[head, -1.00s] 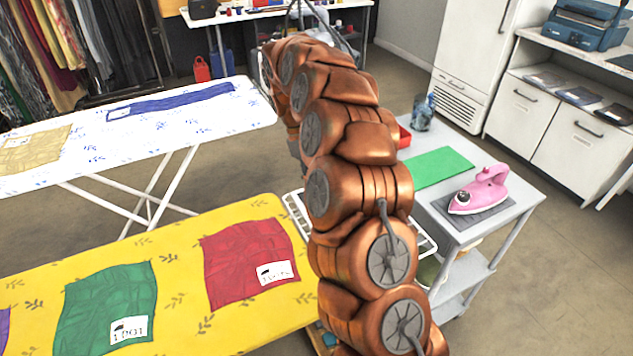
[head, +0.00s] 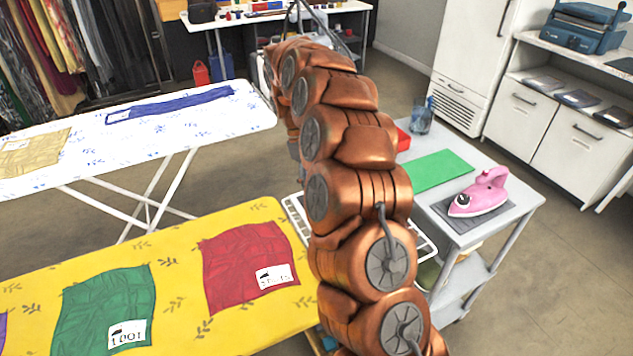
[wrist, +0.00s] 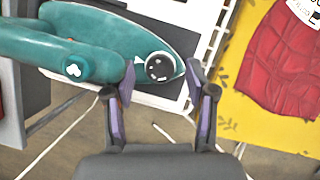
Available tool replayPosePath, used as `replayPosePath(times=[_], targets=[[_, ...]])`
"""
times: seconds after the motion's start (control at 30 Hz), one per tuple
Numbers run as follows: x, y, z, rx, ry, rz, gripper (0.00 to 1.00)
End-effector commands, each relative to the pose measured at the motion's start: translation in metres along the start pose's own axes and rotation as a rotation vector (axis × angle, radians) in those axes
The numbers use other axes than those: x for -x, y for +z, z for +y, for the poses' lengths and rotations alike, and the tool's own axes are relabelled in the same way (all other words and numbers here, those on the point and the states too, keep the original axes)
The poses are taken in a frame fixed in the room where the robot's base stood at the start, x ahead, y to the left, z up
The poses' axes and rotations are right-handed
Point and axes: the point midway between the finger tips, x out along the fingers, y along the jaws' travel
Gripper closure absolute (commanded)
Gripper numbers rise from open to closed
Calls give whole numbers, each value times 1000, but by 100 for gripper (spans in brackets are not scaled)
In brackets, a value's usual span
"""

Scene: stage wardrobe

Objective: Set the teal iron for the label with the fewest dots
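The teal iron (wrist: 95,42) shows in the wrist view, with a round black dial (wrist: 159,67) with white marks near its tip end. My gripper (wrist: 161,77) is open, with one finger on each side of the dial; a gap shows between fingers and dial. In the head view my arm hides the iron and gripper. A red cloth (head: 245,262) with a white label (head: 273,276) and a green cloth (head: 105,308) with a white label (head: 128,334) lie on the yellow ironing board (head: 180,275). The dots on these labels are too small to read surely.
A pink iron (head: 480,194) stands on the grey cart (head: 505,212) beside a green mat (head: 437,169) and a blue-grey cup (head: 422,116). A white wire rack (wrist: 213,38) lies near the teal iron. A white ironing board (head: 190,130) stands further back.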

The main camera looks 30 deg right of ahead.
Motion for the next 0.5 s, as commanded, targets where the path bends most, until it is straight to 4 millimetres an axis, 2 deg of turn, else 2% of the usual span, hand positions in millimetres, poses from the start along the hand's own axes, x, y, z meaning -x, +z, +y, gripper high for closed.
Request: replayPosePath(times=[0.27,0.5], targets=[[0,0,0,7,3,0,43],[3,2,-3,147,59,0,43]])
